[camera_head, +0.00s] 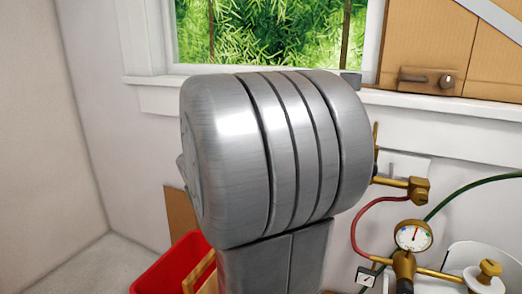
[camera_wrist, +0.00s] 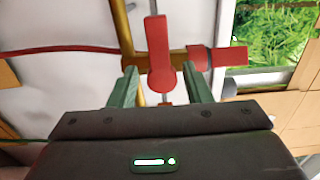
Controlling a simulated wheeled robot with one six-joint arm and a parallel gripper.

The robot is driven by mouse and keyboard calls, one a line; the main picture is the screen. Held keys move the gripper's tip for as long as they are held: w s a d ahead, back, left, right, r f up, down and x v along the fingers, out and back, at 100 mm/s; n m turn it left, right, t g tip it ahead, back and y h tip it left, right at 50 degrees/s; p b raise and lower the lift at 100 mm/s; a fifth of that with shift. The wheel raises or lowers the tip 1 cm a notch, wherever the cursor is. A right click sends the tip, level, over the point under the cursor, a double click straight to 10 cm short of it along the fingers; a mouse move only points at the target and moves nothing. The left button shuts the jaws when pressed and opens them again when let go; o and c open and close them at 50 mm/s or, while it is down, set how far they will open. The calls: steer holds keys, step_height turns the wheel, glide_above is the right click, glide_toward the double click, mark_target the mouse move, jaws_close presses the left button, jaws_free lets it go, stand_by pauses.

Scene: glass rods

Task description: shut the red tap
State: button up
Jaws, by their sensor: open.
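In the wrist view, the red tap (camera_wrist: 160,78) has a paddle-shaped handle with a rounded end pointing towards my gripper, in front of brass pipework (camera_wrist: 122,35). My gripper (camera_wrist: 161,88) is open, with one green finger on each side of the red handle. I cannot tell whether either finger touches it. A second red piece (camera_wrist: 230,57), like a flat lever, sticks out to the right along the same line. In the head view my own arm fills the middle, and the red tap and gripper are hidden.
In the head view, a brass gauge (camera_head: 413,235), a brass fitting (camera_head: 420,190), a red hose (camera_head: 370,215) and a green hose (camera_head: 470,190) stand at the right. A red bin (camera_head: 165,270) is at lower left. A window (camera_head: 270,25) and wooden doors (camera_head: 430,45) are behind.

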steer(key=v, duration=0.8)
steer(key=shift+s+p, duration=0.2)
steer(key=shift+p, duration=0.25)
steer(key=shift+w, duration=0.1)
steer(key=b+x, duration=0.2)
steer(key=x, duration=1.1)
steer(key=shift+w+d, duration=0.1)
steer(key=shift+w, duration=0.25)
steer(key=shift+s, duration=0.15)
